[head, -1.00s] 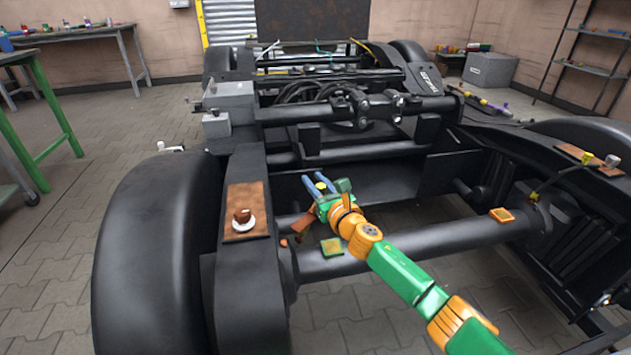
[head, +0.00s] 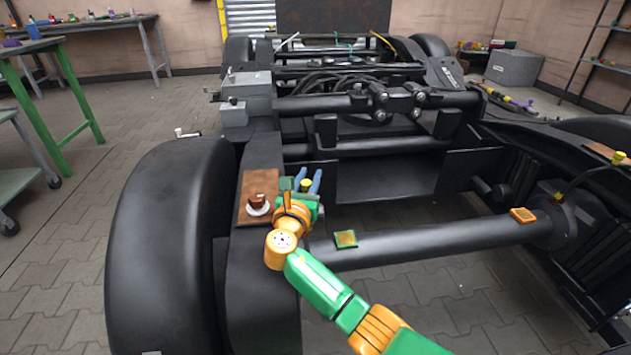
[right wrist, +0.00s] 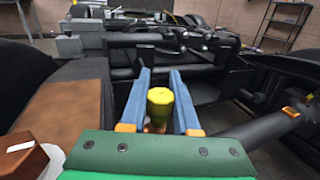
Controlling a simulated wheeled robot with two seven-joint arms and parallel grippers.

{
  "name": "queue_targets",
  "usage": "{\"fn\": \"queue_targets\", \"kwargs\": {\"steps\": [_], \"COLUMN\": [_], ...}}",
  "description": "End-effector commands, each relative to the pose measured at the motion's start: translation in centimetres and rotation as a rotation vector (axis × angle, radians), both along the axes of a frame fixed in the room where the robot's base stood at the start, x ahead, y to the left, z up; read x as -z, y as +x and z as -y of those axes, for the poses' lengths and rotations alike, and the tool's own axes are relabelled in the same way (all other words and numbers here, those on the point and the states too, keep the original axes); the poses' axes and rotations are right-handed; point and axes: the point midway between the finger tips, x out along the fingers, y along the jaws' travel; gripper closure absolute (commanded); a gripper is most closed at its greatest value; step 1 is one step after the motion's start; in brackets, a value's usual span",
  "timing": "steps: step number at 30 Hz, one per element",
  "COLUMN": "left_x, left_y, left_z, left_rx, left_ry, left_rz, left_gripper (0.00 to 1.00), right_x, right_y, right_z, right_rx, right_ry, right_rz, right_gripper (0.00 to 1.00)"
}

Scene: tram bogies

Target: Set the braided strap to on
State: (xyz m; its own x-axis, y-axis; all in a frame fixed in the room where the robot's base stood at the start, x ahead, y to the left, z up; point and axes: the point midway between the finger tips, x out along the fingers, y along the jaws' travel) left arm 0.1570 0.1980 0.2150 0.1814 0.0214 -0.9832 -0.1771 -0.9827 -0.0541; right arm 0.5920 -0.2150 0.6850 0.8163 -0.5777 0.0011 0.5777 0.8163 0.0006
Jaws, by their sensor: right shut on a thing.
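My right gripper (head: 307,185) is shut on a yellow knob-like piece (right wrist: 160,104), held between its blue fingers. A little copper-brown shows under the yellow piece in the right wrist view; I cannot tell whether it is the braided strap. The gripper is just right of a rusty brown plate (head: 247,184) on the black side beam. On that plate sits a red-brown knob (head: 258,200) with a white ring; it also shows at the lower left in the right wrist view (right wrist: 28,168). Whether the held piece touches the beam is hidden. My left gripper is not in view.
The large black wheel (head: 160,240) stands left of the beam. A grey box (head: 232,113) sits farther along the beam. A green-legged table (head: 60,95) stands at left.

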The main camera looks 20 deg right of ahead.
Motion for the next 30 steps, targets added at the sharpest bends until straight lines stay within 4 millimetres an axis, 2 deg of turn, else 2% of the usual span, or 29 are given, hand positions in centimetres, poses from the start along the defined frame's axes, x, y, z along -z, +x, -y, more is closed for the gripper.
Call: {"fn": "queue_targets", "kwargs": {"steps": [18,19,22,30], "left_x": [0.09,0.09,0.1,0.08], "left_y": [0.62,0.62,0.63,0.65], "left_z": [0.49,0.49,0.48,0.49], "left_rx": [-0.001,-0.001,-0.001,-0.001], "left_ry": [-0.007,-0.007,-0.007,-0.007], "left_rz": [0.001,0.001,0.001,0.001], "left_gripper": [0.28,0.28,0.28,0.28], "right_x": [-0.03,-0.03,-0.02,-0.01], "right_y": [0.13,0.13,0.12,0.11], "right_z": [-0.5,-0.5,-0.49,-0.46], "right_rx": [0.045,0.044,0.045,0.045], "right_ry": [0.001,0.001,0.001,0.001], "right_rz": [-0.001,0.0,-0.001,-0.001], "right_gripper": [1.0,0.68,0.41,0.4]}}
